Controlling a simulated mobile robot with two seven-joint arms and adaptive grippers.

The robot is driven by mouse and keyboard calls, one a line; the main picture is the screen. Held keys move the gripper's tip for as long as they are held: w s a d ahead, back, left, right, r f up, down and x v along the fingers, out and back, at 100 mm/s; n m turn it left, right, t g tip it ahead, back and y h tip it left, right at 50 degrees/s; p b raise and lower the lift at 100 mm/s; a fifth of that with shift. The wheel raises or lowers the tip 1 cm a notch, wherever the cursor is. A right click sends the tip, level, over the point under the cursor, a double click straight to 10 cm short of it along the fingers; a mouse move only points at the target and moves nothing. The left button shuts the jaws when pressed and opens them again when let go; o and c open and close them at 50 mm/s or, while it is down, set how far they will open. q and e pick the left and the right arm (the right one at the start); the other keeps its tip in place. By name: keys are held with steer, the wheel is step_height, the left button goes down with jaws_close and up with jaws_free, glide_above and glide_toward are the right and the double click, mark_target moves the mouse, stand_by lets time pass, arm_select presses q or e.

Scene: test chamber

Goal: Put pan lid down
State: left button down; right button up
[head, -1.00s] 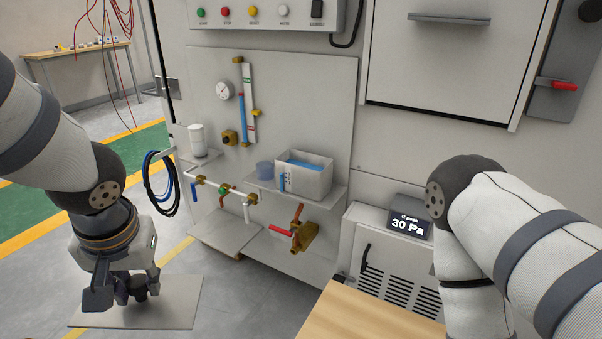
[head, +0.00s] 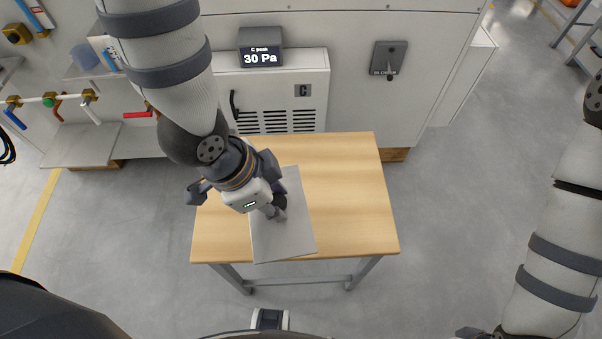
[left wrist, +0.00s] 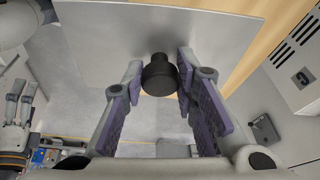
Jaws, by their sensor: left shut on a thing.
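The pan lid (head: 283,241) is a flat grey plate with a black knob (left wrist: 160,75). In the head view it lies over the wooden table (head: 345,190), and its near edge reaches the table's front edge. I cannot tell whether it touches the top. My left gripper (head: 279,205) is shut on the knob; in the left wrist view its purple-padded fingers (left wrist: 160,90) stand either side of it. Only a bit of my right gripper (head: 470,332) shows at the bottom edge of the head view, so its jaws cannot be judged there.
A grey cabinet with a pressure display (head: 262,57) stands behind the table. A blower switch (head: 389,60) is on the wall panel. Valves and pipes (head: 50,101) are at the left. The table's right part is bare, and open floor lies to its right.

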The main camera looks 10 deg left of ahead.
arm_select(q)
steer(key=shift+s+d+f+m+g, duration=0.15)
steer(key=shift+s+f+m+g, duration=0.2)
steer(key=shift+s+m, duration=0.25)
steer(key=shift+f, duration=0.25)
steer(key=w+f, duration=0.1)
steer(key=w, duration=0.1)
steer(key=w+a+f+b, duration=0.1)
steer(key=w, duration=0.1)
steer(key=w+a+f+b, duration=0.1)
steer(key=w+f, duration=0.1)
steer(key=w, duration=0.1)
steer(key=w+f, duration=0.2)
steer(key=w+a+f+b, duration=0.1)
steer(key=w+f, duration=0.2)
steer(key=shift+a, duration=0.2)
steer(key=shift+w+a+f+b, duration=0.1)
steer(key=shift+w+f+b, duration=0.15)
steer(key=shift+f, duration=0.65)
steer(key=shift+w+f+b, duration=0.25)
steer(key=shift+f, duration=0.65)
arm_select(e)
steer(key=s+f+g, duration=0.2)
steer(key=s+f, duration=0.3)
arm_select(q)
steer(key=shift+f, duration=0.15)
steer(key=c, duration=1.3)
jaws_free()
